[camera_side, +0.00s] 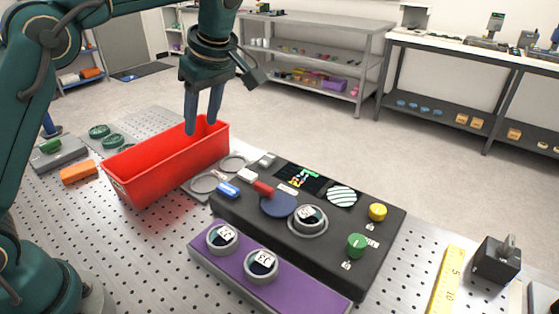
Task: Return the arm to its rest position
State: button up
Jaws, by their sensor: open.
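My gripper (204,112) points down with its two fingers apart and nothing between them. It hangs over the red bin (165,170), and its fingertips overlap the bin's far wall in the picture. I cannot tell how high above the bin they are. The dark arm above the gripper reaches in from the upper left.
A black instrument box (330,255) with knobs and a fringe screen stands right of the bin. A purple holder (225,262) with two round pieces lies in front. A yellow ruler (447,280) and a dark block (497,262) are at right. Shelves stand behind.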

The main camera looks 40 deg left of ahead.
jog(key=shift+r, duration=0.1)
jog(key=s+r+m+t+h, duration=0.2)
jog(key=s+r+m+t, duration=0.15)
jog(key=s+r, duration=0.45)
jog(key=s+d+f+m+t+h, duration=0.2)
jog(key=s+d+f+m, duration=0.3)
jog(key=s+f+m, duration=0.4)
jog(key=f+m, duration=0.1)
jog(key=m, duration=0.4)
jog(key=shift+s+d+f, duration=0.15)
jog(key=shift+s+d, duration=0.05)
jog(key=shift+d, duration=0.15)
